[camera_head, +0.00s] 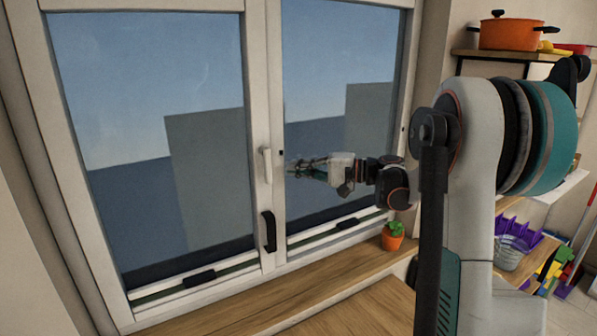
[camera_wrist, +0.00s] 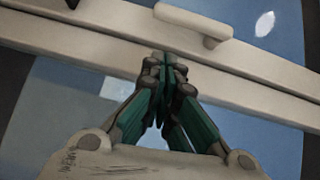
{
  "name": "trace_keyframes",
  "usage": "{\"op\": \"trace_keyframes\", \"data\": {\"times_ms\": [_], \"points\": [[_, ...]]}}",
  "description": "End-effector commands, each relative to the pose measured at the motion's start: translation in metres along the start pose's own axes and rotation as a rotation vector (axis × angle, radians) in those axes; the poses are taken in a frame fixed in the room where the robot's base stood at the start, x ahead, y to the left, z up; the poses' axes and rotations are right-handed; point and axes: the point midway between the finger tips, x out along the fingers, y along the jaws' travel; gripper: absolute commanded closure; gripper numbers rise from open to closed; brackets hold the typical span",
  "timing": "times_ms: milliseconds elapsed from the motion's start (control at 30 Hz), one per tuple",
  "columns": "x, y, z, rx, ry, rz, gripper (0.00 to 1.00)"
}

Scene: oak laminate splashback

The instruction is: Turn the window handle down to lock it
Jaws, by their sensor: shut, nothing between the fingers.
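The white window handle (camera_head: 266,165) sits on the middle frame of the window and hangs pointing down in the head view. In the wrist view the handle (camera_wrist: 194,24) lies at the top, above the fingertips. My gripper (camera_head: 291,169) is just right of the handle in the head view, with a small gap between them. In the wrist view my gripper (camera_wrist: 168,62) has its fingertips together with nothing between them, over the window frame and apart from the handle.
A black pull (camera_head: 268,232) sits on the frame below the handle. A potted plant (camera_head: 393,236) stands on the wooden sill (camera_head: 235,318) to the right. A shelf with an orange pot (camera_head: 511,34) and a purple rack (camera_head: 522,236) are farther right.

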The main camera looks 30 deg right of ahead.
Motion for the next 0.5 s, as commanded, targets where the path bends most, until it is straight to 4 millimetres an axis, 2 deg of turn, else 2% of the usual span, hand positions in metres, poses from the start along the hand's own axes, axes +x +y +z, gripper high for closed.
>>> {"op": "trace_keyframes", "data": {"times_ms": [500], "points": [[-0.085, 0.004, 0.0, 0.0, 0.001, 0.0, 1.0]]}}
